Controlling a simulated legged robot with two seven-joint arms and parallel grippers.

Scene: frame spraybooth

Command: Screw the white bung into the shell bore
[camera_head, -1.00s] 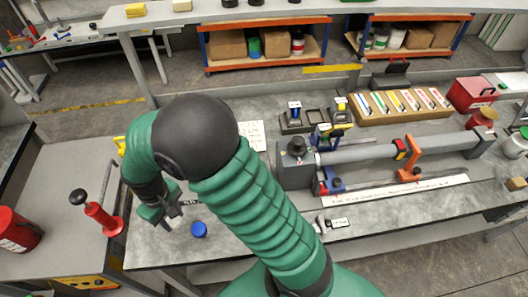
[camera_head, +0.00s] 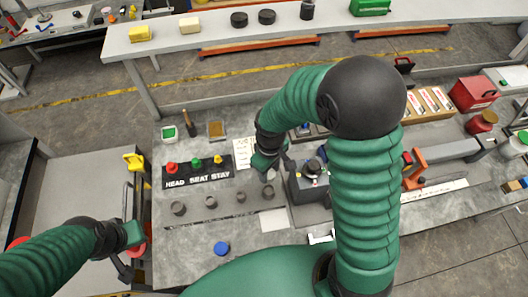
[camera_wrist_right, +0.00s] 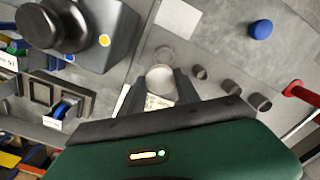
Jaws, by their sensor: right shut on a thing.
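My right gripper (camera_wrist_right: 165,92) is shut on a pale, whitish round piece, which looks like the white bung (camera_wrist_right: 160,76). In the head view my right gripper (camera_head: 270,173) hangs over the bench, just left of the dark grey block (camera_head: 308,183) with a black round knob. The bung is hard to make out there. The shell, a grey tube (camera_head: 447,150), lies to the right of that block, partly hidden by my right arm. Its bore opening cannot be seen. My left gripper (camera_head: 133,250) is at the far left, by a red object; its fingers are unclear.
A blue cap (camera_head: 221,248) sits near the front edge. An orange clamp (camera_head: 413,168) stands by the tube.

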